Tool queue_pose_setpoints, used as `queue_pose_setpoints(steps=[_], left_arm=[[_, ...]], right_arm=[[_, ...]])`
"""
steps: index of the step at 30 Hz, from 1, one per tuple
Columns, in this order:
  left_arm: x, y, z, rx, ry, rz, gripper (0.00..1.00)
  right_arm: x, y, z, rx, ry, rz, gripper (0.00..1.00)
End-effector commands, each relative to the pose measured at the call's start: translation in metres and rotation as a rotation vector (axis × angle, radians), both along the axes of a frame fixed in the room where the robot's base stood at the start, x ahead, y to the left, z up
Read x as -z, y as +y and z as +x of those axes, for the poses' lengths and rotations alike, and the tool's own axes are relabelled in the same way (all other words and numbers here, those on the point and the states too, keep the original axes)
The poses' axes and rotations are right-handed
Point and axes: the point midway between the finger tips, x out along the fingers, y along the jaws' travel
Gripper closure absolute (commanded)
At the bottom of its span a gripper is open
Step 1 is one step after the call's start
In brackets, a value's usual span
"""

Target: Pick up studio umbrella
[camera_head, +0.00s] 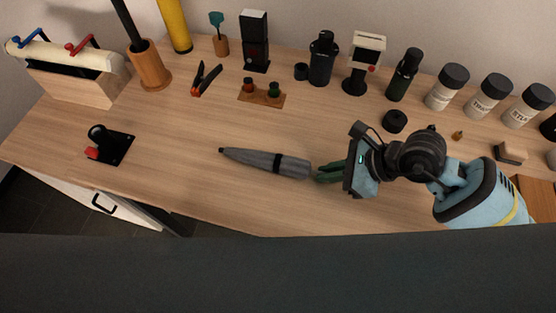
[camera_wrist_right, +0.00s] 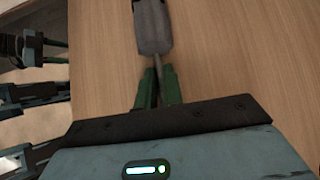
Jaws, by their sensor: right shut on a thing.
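The studio umbrella (camera_head: 265,161) is a closed grey umbrella with a dark band and dark tip. It lies on the wooden table, tip to the left. My right gripper (camera_head: 322,174) comes from the right, with its green fingers at the umbrella's right end. In the right wrist view, the umbrella (camera_wrist_right: 152,28) points away from me, and the green fingers (camera_wrist_right: 159,88) are shut on its thin shaft. Dark parts with green pieces at the left edge of that view look like my left gripper (camera_wrist_right: 33,48), cut off and unclear. The head view does not show it.
Bottles (camera_head: 447,87), a black stand (camera_head: 255,41) and a wooden holder (camera_head: 261,93) line the back. A clamp (camera_head: 206,78) and a wooden toolbox (camera_head: 72,88) stand left. A black plate (camera_head: 111,146) lies near the front left. The table (camera_head: 190,185) around the umbrella is clear.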

Motion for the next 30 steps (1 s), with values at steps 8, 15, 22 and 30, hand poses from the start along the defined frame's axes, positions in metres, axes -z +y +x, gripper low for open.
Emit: queue_pose_setpoints(steps=[8,15,22,30], left_arm=[[0.0,0.0,0.0,-0.001,0.001,0.0,0.5],[0.0,0.0,0.0,-0.001,0.001,0.0,0.5],[0.0,0.0,0.0,-0.001,0.001,0.0,0.5],[0.003,0.0,-0.002,-0.001,0.005,-0.001,0.5]], right_arm=[[-0.001,0.0,0.0,0.0,-0.002,0.001,1.0],[-0.012,0.0,0.001,-0.001,-0.005,0.002,1.0],[-0.038,0.001,-0.002,-0.003,-0.003,0.0,1.0],[-0.041,0.032,-0.062,-0.007,0.002,0.005,1.0]])
